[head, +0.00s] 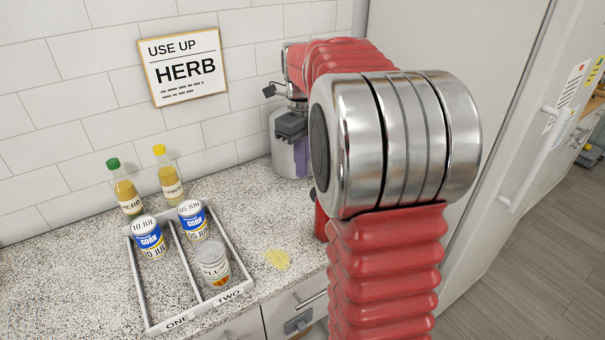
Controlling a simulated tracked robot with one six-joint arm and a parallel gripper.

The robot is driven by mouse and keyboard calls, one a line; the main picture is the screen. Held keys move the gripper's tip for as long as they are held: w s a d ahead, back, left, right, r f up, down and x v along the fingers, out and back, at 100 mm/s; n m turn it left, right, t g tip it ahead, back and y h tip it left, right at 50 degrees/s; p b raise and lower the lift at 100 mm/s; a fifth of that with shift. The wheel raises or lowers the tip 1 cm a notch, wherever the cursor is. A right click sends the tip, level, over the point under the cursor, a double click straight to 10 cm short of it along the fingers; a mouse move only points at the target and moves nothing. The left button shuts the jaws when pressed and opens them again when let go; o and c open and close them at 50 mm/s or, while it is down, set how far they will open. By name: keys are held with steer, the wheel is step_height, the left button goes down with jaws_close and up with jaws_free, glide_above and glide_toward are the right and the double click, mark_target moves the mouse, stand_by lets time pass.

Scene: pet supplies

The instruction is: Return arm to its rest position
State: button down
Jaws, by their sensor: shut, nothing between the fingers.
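My arm (385,260) rises in front of the camera, with red bellows and a large shiny metal joint. It bends away over the counter toward the tiled wall. At its far end, my gripper (291,125) shows as small dark parts in front of a silver canister-like shape (283,160) with a purple patch. The fingers look shut and empty, though the tips are hard to make out. The gripper is to the right of the tray and bottles and apart from them. The large joint and bellows hide part of the counter.
A two-part tray (190,265) holds a "10 JUL" corn can (149,238) in ONE; TWO holds a "05 JUN" corn can (193,220) and another can (213,264). HERB (125,190) and lemon (170,175) bottles stand behind. A yellow patch (277,259) and wall sign (183,66) show.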

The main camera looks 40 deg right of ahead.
stand_by(0.7)
steer(key=s+a+n+t, duration=0.2)
steer(key=s+a+n, duration=0.7)
steer(key=n, duration=0.7)
steer(key=s+a+n+t, duration=0.3)
steer(key=s+a+n, duration=0.7)
steer(key=a+n, duration=0.4)
steer(key=n, duration=0.3)
steer(key=shift+a+f+t, duration=0.3)
steer(key=shift+a+f, duration=0.05)
